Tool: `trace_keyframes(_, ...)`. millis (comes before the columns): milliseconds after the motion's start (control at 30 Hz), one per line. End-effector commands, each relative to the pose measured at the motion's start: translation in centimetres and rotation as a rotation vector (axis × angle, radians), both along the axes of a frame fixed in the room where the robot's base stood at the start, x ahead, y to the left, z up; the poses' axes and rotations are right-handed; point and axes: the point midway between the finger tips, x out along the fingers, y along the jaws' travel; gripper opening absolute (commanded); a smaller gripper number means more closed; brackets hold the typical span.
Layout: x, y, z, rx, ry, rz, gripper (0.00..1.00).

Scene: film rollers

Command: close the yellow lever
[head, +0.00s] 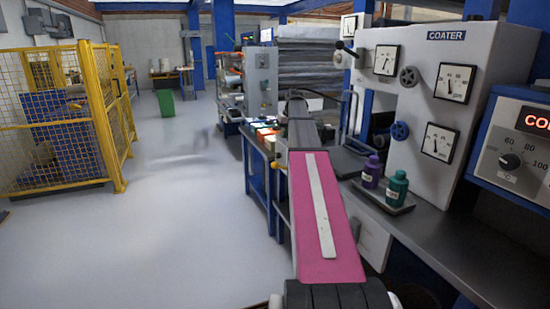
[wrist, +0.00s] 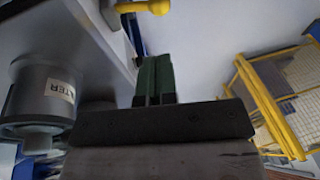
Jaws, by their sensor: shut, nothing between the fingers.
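The yellow lever (wrist: 145,7) shows at the top edge of the wrist view, with a rounded knob at its right end; its upper part is cut off by the frame. My gripper (wrist: 155,58) shows in the wrist view as two green fingers side by side, shut and empty. The fingertips point toward the lever and appear apart from it, a little below it in the picture. In the head view a small yellow piece (head: 276,165) shows beside my arm, but I cannot tell whether it is the lever. My fingers cannot be made out in the head view.
A grey cylinder with a white label (wrist: 60,90) is close at left in the wrist view. The white coater machine (head: 440,70) stands right, with two bottles (head: 397,187) on a tray. A yellow fence (head: 60,120) stands left; the floor (head: 190,210) between is clear.

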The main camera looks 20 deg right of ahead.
Motion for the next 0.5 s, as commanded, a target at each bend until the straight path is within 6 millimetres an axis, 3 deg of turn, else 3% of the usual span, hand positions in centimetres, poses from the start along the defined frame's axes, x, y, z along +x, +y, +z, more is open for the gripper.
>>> trace_keyframes(367,0.05,-0.08,0.13,0.001,-0.001,0.001,0.00)
trace_keyframes(500,0.18,0.09,-0.66,0.001,0.001,0.001,0.00)
